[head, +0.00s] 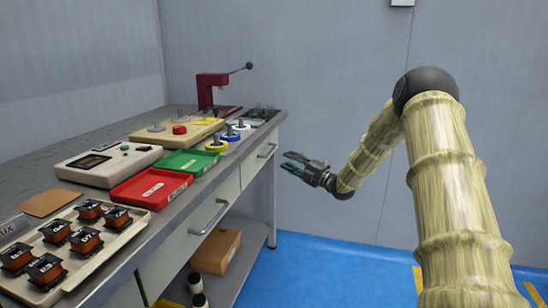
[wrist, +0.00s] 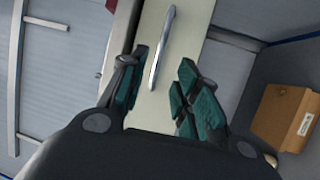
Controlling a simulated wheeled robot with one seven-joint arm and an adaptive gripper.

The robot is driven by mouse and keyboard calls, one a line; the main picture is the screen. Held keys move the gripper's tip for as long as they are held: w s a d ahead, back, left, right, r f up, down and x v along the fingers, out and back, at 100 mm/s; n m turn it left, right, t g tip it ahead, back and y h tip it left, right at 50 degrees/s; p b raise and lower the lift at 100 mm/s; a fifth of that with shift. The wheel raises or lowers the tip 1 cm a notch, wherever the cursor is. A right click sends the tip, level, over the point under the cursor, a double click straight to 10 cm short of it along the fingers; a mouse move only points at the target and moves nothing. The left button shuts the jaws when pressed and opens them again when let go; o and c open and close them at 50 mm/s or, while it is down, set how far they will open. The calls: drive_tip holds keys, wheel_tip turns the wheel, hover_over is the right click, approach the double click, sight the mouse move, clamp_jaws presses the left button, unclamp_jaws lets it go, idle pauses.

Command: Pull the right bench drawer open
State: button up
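The right bench drawer (head: 256,163) is the far one on the bench front. Its pale front looks flush with the bench, and a curved metal handle (head: 267,151) runs along it. My gripper (head: 287,162) is in front of this drawer, just right of the handle, apart from it. In the wrist view, the handle (wrist: 162,48) shows upright between the two open fingers (wrist: 163,78), nearer the left finger, with the drawer front (wrist: 152,108) behind. The fingers hold nothing. The exact gap in depth between fingertips and handle cannot be told.
A nearer drawer has its own handle (head: 209,217). A cardboard box (head: 217,251) lies on the lower shelf. The bench top carries a red tray (head: 151,187), a green tray (head: 189,162) and a red press (head: 211,92). Blue floor (head: 318,262) right of the bench is clear.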

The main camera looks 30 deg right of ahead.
drive_tip(key=b+x, duration=0.2)
drive_tip(key=x, duration=0.6)
drive_tip(key=shift+w, duration=0.25)
drive_tip(key=shift+a, duration=0.1)
clamp_jaws()
